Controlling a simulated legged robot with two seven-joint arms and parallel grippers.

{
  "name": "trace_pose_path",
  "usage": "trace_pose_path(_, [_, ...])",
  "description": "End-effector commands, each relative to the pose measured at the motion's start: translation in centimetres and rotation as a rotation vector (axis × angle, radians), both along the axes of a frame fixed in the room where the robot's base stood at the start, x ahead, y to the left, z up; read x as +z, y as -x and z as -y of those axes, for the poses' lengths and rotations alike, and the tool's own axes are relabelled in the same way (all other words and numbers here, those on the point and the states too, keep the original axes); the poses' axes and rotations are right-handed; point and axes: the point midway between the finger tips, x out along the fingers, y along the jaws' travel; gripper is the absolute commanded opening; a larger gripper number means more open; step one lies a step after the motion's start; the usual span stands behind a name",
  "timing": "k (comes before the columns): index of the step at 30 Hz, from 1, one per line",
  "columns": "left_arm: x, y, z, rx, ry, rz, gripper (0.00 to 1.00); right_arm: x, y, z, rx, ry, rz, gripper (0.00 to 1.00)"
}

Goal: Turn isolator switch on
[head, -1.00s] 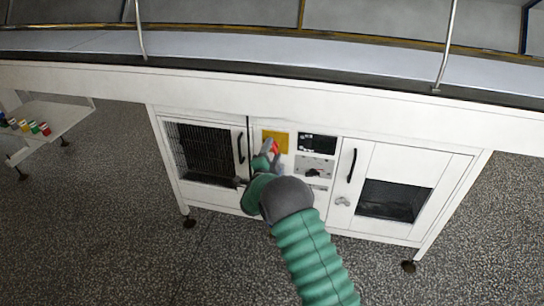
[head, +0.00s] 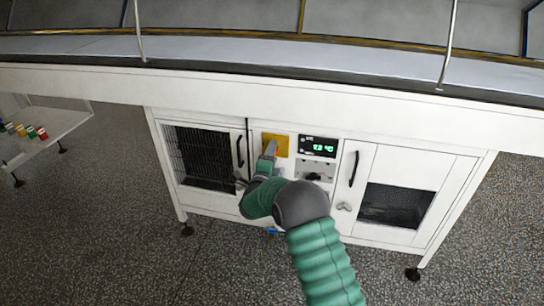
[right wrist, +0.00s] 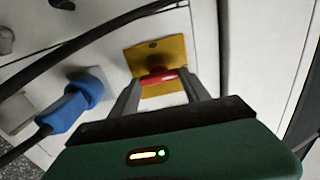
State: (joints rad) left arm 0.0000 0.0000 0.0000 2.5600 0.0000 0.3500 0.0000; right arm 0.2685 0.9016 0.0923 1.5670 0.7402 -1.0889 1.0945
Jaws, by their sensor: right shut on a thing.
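The isolator switch is a red handle (right wrist: 158,78) on a yellow plate (right wrist: 160,58), mounted on the white cabinet front. The yellow plate also shows in the head view (head: 275,144), left of the display. My right gripper (right wrist: 160,88) is shut on the red handle, one finger on each side of it. In the head view my right gripper (head: 270,150) reaches up to the plate from below and hides most of the handle. The display (head: 318,147) is lit with green digits. My left gripper is not in view.
A knob panel (head: 316,171) sits below the display. Cabinet doors with black handles (head: 354,168) flank the controls. A blue plug (right wrist: 75,105) and black cables run close to the left of my right gripper. A shelf with small coloured items (head: 35,132) stands at far left.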

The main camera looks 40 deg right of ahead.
Motion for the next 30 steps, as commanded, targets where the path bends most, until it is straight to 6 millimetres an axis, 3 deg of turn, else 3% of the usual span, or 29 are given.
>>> trace_pose_path(1, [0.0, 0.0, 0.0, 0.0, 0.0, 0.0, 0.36, -0.8, 0.3, 0.1, -0.005, -0.01, -0.011, 0.14])
trace_pose_path(7, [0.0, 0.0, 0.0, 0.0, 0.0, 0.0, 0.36, -0.8, 0.3, 0.1, -0.006, -0.01, -0.013, 0.14])
trace_pose_path(8, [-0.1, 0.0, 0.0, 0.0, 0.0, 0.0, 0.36, -0.8, 0.3, 0.1, -0.005, -0.01, -0.013, 0.58])
trace_pose_path(12, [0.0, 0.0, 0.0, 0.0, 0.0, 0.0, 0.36, -0.7, 0.2, 0.1, -0.004, -0.007, -0.01, 0.76])
trace_pose_path(23, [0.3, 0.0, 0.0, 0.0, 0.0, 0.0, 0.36, -0.2, 0.4, -0.4, -0.002, -0.003, -0.005, 0.76])
trace_pose_path(30, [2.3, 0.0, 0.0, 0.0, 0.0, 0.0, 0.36, 0.2, 3.9, -4.4, 0.001, -0.003, -0.01, 0.76])
